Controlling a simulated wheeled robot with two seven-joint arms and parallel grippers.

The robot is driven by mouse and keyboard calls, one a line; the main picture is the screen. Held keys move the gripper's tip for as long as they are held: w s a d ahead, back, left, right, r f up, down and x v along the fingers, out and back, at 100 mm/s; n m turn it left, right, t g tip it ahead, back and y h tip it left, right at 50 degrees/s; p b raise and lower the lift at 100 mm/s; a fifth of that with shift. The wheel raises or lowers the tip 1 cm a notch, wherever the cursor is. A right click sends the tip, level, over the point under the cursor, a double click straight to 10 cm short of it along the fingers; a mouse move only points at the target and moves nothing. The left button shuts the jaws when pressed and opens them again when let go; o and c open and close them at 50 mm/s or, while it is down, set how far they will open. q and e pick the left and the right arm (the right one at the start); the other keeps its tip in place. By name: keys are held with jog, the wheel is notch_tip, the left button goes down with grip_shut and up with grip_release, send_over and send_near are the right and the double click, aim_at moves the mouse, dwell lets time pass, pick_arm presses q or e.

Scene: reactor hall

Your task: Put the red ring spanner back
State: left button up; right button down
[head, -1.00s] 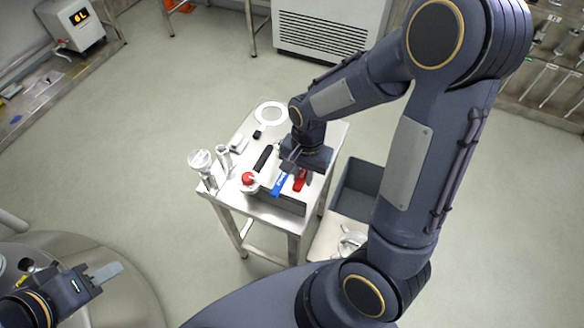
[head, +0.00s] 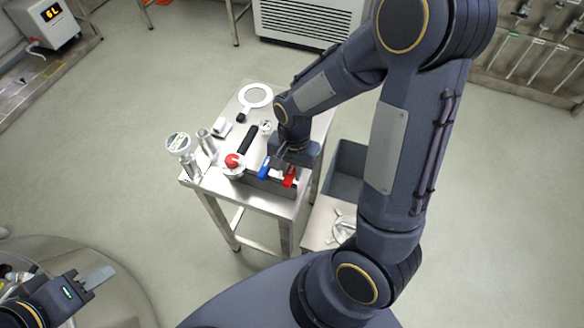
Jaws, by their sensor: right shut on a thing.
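A red handle, which I take to be the red ring spanner (head: 290,176), shows just below my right gripper (head: 285,161), at the front of a steel cart. My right gripper is shut on it, though the wrist hides most of the grip and the spanner's ring ends. A blue-handled tool (head: 263,168) lies close beside it on the left. Both stick out over a grey block or rack (head: 264,183) at the cart's front edge. My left gripper (head: 99,278) is at the lower left, away from the cart; its fingers show edge-on, so their gap is hidden.
Tools hang at the upper right (head: 536,47). The floor around is open.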

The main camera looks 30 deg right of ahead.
jog(key=shift+f, duration=0.1)
dwell(0.5)
jog(key=c, duration=1.2)
grip_release()
notch_tip(320, 180, up, 6)
jog(key=p, duration=0.5)
